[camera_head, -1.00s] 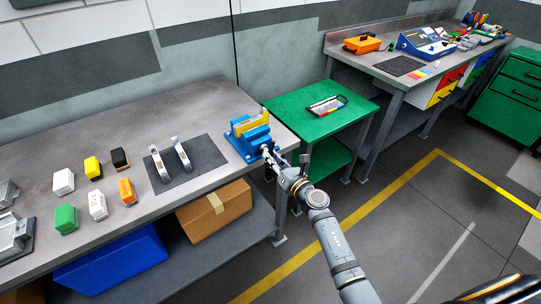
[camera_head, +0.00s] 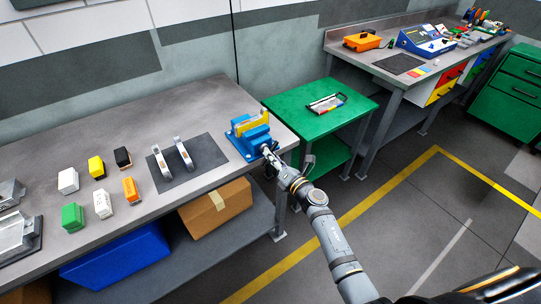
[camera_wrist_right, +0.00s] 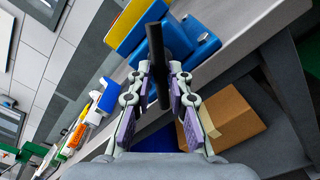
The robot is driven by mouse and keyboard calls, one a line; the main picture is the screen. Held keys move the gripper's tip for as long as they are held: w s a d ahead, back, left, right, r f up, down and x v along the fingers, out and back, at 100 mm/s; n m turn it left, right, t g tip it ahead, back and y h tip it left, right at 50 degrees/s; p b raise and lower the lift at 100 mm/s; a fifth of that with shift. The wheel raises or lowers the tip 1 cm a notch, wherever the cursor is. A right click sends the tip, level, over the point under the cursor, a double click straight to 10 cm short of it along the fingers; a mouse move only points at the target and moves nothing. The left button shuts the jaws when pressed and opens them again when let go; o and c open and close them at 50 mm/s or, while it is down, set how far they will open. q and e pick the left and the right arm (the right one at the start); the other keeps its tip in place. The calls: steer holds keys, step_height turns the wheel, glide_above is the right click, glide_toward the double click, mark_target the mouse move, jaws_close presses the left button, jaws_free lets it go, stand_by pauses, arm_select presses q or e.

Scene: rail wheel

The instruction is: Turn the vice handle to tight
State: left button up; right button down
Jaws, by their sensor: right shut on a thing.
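The blue vice (camera_head: 240,143) with a yellow part (camera_head: 254,122) is at the right end of the grey workbench. My right gripper (camera_head: 270,156) reaches its front side from below right. In the right wrist view, the dark bar of the vice handle (camera_wrist_right: 155,48) stands between the fingers of my right gripper (camera_wrist_right: 160,78), which are shut on it. The blue vice body (camera_wrist_right: 190,37) is just beyond the fingertips. The handle is too small and covered to make out in the head view. My left gripper is not in view.
Two metal pieces (camera_head: 183,153) stand on a dark mat (camera_head: 206,152) left of the vice. Several coloured blocks (camera_head: 96,167) are further left. A cardboard box (camera_head: 216,208) and a blue bin (camera_head: 118,262) are below the bench. A green table (camera_head: 287,106) stands to the right.

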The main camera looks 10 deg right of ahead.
steer(key=shift+m+p, duration=0.95)
steer(key=shift+m, duration=1.15)
steer(key=m+p, duration=0.2)
steer(key=m, duration=0.2)
steer(key=shift+m+p, duration=0.3)
